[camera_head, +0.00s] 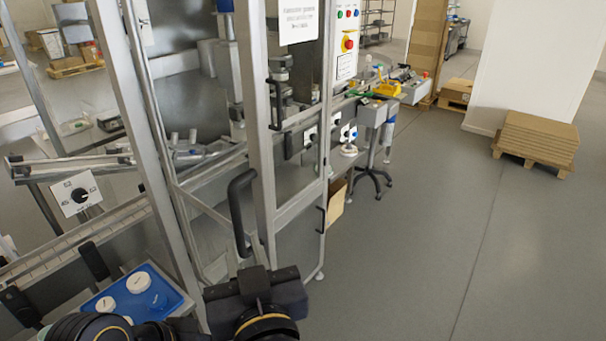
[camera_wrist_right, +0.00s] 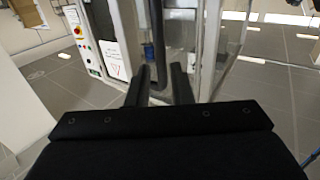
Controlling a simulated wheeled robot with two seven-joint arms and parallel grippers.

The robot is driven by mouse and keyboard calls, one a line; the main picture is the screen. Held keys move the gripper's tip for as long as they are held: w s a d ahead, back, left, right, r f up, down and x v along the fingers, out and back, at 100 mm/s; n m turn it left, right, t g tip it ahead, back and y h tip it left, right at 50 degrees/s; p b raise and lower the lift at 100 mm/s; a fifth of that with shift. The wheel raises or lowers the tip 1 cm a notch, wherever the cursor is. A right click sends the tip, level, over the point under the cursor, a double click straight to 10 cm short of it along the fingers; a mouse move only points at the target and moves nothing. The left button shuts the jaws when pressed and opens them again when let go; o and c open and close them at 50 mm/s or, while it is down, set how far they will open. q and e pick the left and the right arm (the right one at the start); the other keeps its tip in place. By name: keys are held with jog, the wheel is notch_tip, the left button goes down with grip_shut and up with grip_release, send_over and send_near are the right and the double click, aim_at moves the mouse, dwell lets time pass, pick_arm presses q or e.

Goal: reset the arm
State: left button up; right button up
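My right gripper (camera_head: 250,250) is at the lower middle of the head view, beside the lower end of a black door handle (camera_head: 238,205) on the machine's metal frame. In the right wrist view, its two dark fingers (camera_wrist_right: 160,68) are apart. The handle (camera_wrist_right: 156,40) shows upright in line with the gap between them. I cannot tell whether a finger touches it, and the gripper holds nothing visible. Dark round parts of my arm show at the bottom left of the head view.
A blue tray (camera_head: 178,300) with white round containers sits at lower left, inside the machine. The metal door frame (camera_head: 255,110) stands close ahead. A workbench with yellow bins (camera_head: 388,88) is farther back. Stacked cardboard (camera_head: 537,138) lies on a pallet. Grey floor at right is clear.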

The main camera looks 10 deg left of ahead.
jog(key=w+d+r+g, duration=0.1)
jog(key=w+d+g, duration=0.1)
jog(key=w+d, duration=0.6)
jog(key=s+d+f+m+g, duration=0.2)
jog(key=d+f, duration=0.2)
jog(key=d, duration=0.8)
jog(key=s+d+f+m+g+h, duration=0.5)
jog(key=s+d+f, duration=0.8)
jog(key=d, duration=0.4)
jog(key=shift+f+m+g+h, duration=0.2)
jog(key=shift+m+g+h, duration=0.15)
jog(key=shift+m, duration=0.25)
jog(key=shift+a, duration=0.1)
